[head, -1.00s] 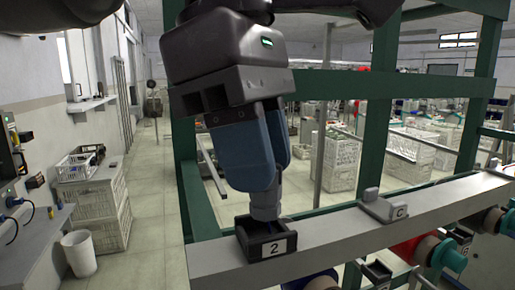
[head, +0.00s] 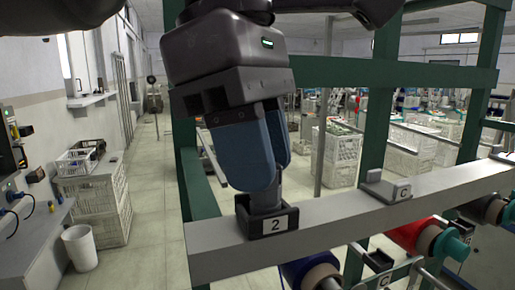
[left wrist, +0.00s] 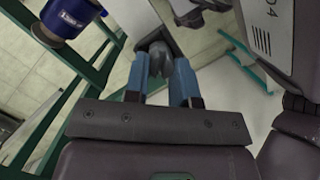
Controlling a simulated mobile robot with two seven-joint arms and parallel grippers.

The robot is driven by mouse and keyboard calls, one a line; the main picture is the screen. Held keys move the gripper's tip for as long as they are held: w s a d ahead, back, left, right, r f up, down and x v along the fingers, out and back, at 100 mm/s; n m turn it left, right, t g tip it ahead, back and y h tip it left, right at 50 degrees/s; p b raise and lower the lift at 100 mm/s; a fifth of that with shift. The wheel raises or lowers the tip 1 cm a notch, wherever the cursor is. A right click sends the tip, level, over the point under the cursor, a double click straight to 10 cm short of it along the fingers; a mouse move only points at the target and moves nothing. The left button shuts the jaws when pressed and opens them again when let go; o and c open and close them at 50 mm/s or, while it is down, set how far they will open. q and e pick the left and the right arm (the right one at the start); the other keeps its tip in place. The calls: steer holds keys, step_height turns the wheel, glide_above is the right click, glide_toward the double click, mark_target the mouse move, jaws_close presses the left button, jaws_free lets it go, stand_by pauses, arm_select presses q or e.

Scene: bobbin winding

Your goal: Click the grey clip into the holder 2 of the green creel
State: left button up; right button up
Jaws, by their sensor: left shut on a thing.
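The grey clip (head: 264,201) is held upright between the blue fingers of my left gripper (head: 262,182), which is shut on it. Its upper part is hidden by the fingers. Holder 2 (head: 286,222), a black box labelled 2, sits on the pale rail of the green creel (head: 374,125). The clip's lower end is at the holder's opening; I cannot tell how far it is in. In the left wrist view the clip (left wrist: 159,58) is between the fingers, over the dark holder (left wrist: 150,40). My right gripper is not in view.
A grey block labelled C (head: 385,190) stands on the rail (head: 335,212) to the right. Below the rail are a blue spool (head: 305,270) and a red spool (head: 412,232). Green posts rise behind. White crates (head: 97,208) and a bin (head: 79,248) stand at left.

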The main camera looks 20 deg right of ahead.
arm_select(q)
steer(key=o, duration=0.9)
